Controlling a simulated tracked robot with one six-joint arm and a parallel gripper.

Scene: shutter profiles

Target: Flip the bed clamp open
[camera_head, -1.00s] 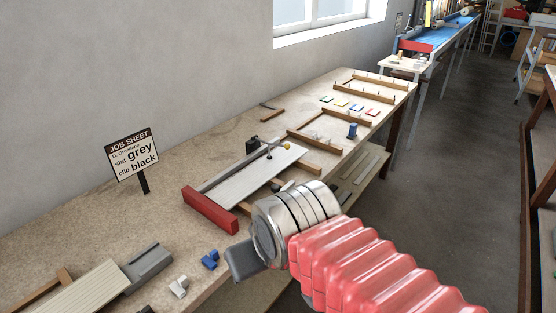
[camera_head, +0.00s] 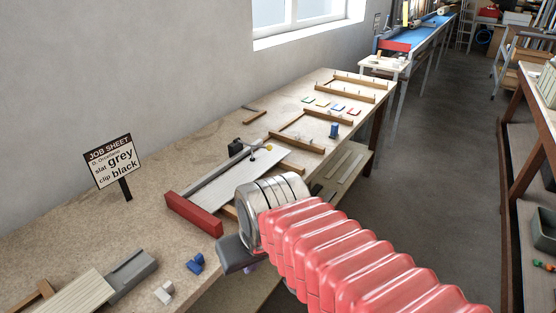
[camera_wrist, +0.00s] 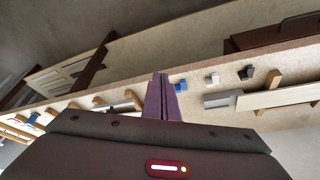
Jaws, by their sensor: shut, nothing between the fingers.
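Whether the clamp is open or closed is too small to tell. A pale slat (camera_head: 238,175) lies in the bed, which has a red end block (camera_head: 194,214). My gripper (camera_head: 249,268) is in front of the bench edge, nearer the camera than the clamp and apart from it. In the wrist view its purple fingers (camera_wrist: 161,95) are together and empty. My wrist hides part of the bed's near side.
A job sheet sign (camera_head: 109,160) reads slat grey, clip black. Wooden frames (camera_head: 300,128) lie farther along the bench. The floor (camera_head: 420,180) to the right is clear.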

